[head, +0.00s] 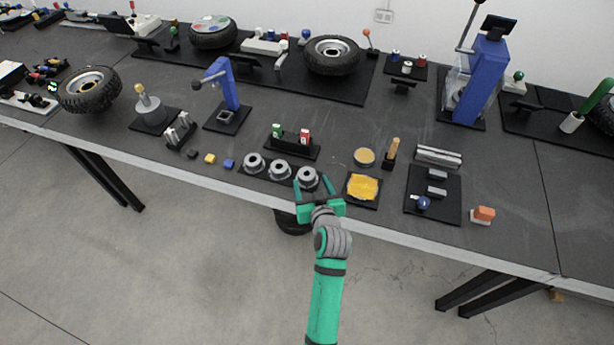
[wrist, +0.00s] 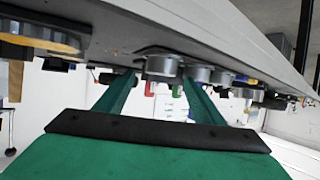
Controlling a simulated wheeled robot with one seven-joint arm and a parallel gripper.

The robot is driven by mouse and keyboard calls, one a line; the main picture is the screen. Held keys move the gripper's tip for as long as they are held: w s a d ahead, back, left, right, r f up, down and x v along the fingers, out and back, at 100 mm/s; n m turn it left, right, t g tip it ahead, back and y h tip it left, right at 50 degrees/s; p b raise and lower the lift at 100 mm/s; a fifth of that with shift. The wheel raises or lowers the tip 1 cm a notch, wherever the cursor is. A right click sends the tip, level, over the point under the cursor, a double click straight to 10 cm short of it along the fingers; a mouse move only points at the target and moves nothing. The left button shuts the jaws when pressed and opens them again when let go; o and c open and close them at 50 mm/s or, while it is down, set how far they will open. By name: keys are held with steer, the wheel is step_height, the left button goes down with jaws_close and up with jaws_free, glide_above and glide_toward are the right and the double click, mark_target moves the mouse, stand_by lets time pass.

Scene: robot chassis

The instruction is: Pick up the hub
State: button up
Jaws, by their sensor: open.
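Three grey ring-shaped hubs sit in a row on a black plate (head: 263,178) at the table's front edge: the left hub (head: 254,161), the middle hub (head: 280,169) and the right hub (head: 307,179). My green gripper (head: 313,184) is open and empty at the right hub, its fingers pointing towards the table. In the wrist view the nearest hub (wrist: 163,66) shows between and just beyond the fingertips (wrist: 158,82), with the other hubs to its right. I cannot tell whether a finger touches the hub.
A plate with a yellow pad (head: 362,187) lies just right of my gripper. A black holder with green and red items (head: 292,148) stands behind the hubs. Small yellow and blue blocks (head: 210,158) lie to the left. The table's front edge (head: 400,233) runs close by.

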mark_target(307, 175)
steer(key=shift+x, duration=3.3)
steer(key=shift+a+f, duration=0.15)
steer(key=c, duration=1.4)
